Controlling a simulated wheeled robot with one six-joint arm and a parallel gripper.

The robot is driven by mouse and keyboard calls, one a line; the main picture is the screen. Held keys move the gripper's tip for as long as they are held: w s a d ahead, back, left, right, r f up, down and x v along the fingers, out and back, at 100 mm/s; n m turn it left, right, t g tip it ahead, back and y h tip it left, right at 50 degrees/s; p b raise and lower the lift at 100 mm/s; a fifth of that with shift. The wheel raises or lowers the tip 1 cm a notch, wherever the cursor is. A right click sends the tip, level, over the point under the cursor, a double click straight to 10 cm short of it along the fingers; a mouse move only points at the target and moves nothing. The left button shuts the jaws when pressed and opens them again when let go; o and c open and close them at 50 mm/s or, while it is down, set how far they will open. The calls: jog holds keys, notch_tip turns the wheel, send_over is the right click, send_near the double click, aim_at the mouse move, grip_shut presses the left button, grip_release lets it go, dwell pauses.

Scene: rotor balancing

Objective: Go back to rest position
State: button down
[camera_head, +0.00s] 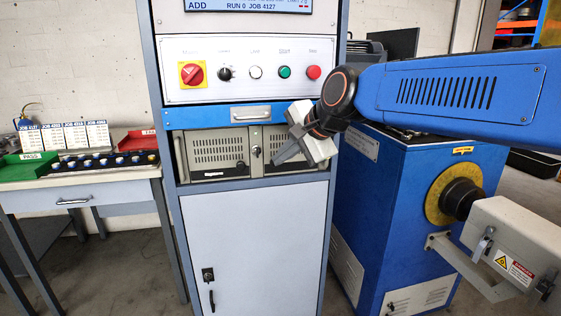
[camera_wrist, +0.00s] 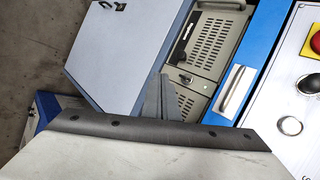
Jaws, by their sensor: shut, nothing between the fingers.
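My gripper (camera_head: 278,160) is shut and empty at the end of the blue arm. It hangs in front of the control cabinet, just below the blue drawer (camera_head: 237,115), over the right side of the vented grey panel (camera_head: 215,152). I cannot tell whether it touches the panel. In the wrist view my closed fingers (camera_wrist: 160,98) point toward the grey panel (camera_wrist: 212,45) and the lower cabinet door (camera_wrist: 125,50). The blue drawer with its silver handle (camera_wrist: 233,90) is to the right of the fingers there.
A red-and-yellow switch (camera_head: 192,73) and several buttons sit above the drawer. A blue machine (camera_head: 390,190) with a yellow ring (camera_head: 437,192) stands close on the right, under my arm. A side table (camera_head: 95,185) with green and red trays is at left. Floor shows between them.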

jog(key=s+d+f+n+h, duration=0.1)
jog(key=s+d+f, duration=0.2)
jog(key=d, duration=0.4)
jog(key=s+d+f+n+h, duration=0.1)
jog(key=s+d+f+n, duration=0.2)
jog(key=d, duration=0.4)
jog(key=s+d+f+h, duration=0.2)
jog(key=s+d+f, duration=0.15)
jog(key=d, duration=0.35)
jog(key=s+d+f+n+g+h, duration=0.1)
jog(key=s+d+f+n, duration=0.1)
jog(key=s+d+f, duration=0.4)
jog(key=s+d+f+n+g+h, duration=0.1)
jog(key=s+d+f+n, duration=0.2)
jog(key=s+d+f, duration=0.3)
jog(key=s+d, duration=0.1)
jog(key=s, duration=0.3)
jog(key=shift+s+d+f+h, duration=0.2)
jog(key=shift+s+f+h, duration=0.2)
